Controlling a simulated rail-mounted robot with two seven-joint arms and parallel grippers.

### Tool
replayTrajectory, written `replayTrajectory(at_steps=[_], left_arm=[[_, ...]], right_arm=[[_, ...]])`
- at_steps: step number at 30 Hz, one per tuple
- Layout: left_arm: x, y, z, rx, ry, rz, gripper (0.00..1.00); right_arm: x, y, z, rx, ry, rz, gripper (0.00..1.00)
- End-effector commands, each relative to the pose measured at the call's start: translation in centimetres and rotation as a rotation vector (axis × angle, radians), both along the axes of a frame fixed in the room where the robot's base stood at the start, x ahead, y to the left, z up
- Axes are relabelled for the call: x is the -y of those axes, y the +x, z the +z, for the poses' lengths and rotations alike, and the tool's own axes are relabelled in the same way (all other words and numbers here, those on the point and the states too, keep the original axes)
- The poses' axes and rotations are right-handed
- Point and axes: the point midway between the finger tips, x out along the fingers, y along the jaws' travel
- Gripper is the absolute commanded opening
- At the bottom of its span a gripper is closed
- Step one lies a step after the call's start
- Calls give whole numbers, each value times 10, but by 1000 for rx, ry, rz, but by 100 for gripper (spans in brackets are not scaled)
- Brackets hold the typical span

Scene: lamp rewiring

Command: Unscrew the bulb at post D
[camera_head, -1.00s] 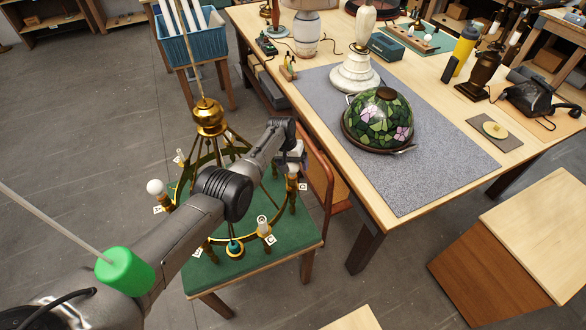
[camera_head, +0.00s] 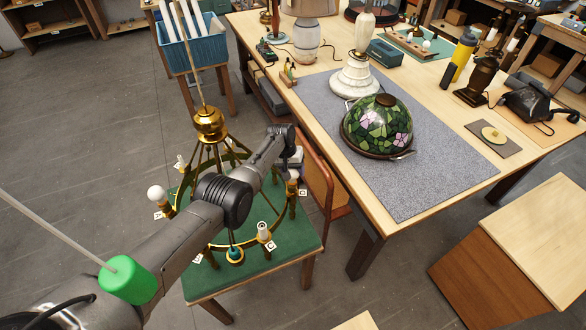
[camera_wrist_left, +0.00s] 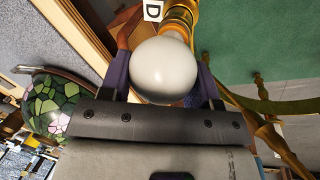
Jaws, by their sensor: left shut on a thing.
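A brass chandelier (camera_head: 209,126) hangs over a green-topped stand (camera_head: 278,252), its arms tagged with letters. My left gripper (camera_head: 295,166) is at the arm with tag D (camera_head: 302,193), on the chandelier's right side. In the left wrist view, its fingers (camera_wrist_left: 163,88) are shut on a round white bulb (camera_wrist_left: 165,70). The bulb sits against the brass post D (camera_wrist_left: 180,18), beside its tag D (camera_wrist_left: 152,9); I cannot tell how far the thread is engaged. In the head view the gripper mostly hides this bulb. My right gripper is not in view.
Another white bulb (camera_head: 157,193) stands on the chandelier's left arm. The post by tag C (camera_head: 271,246) is near the front. The workbench (camera_head: 440,195) to the right holds a stained-glass shade (camera_head: 378,126). A blue bin (camera_head: 192,52) stands behind.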

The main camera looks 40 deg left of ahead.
Motion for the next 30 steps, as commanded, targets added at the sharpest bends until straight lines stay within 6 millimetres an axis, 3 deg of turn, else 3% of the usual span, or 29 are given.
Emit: replayTrajectory(at_steps=[1, 3, 12, 30], left_arm=[[-1, -2, 6, -3, 1, 62, 32], [-2, -3, 7, -2, 1, 171, 32], [-5, -6, 2, -2, 0, 540, 32], [-6, -6, 0, -1, 1, 628, 32]], right_arm=[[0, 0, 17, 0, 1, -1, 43], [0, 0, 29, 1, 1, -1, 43], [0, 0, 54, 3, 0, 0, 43], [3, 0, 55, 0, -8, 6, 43]])
